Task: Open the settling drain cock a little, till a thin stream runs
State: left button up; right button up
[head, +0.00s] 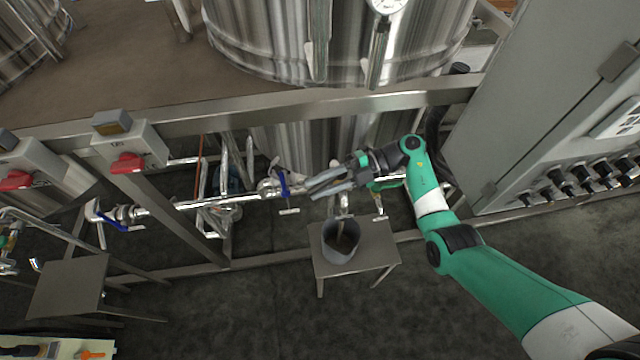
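A valve with a blue lever (284,183) sits on the steel pipe below the tank platform, just left of my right gripper (311,190). The gripper points left at it, fingers a little apart with nothing seen between them; they look clear of the lever. A second valve with a blue lever (112,222) is further left on the pipework. The frames do not show which one is the settling drain cock. A grey bucket (341,255) stands below my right gripper. I cannot make out a stream running into it. My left gripper is out of view.
The bucket stands on a small steel stand (377,252); another stand (66,287) is at lower left. A steel frame beam (270,112) runs above the pipes. Boxes with red switches (127,163) hang at left. A grey cabinet (520,110) stands right.

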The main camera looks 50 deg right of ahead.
aim_at(328, 183)
jog(key=p+v, duration=0.1)
jog(key=v, duration=0.6)
jog(key=shift+s+d, duration=0.15)
jog(key=shift+d, duration=0.05)
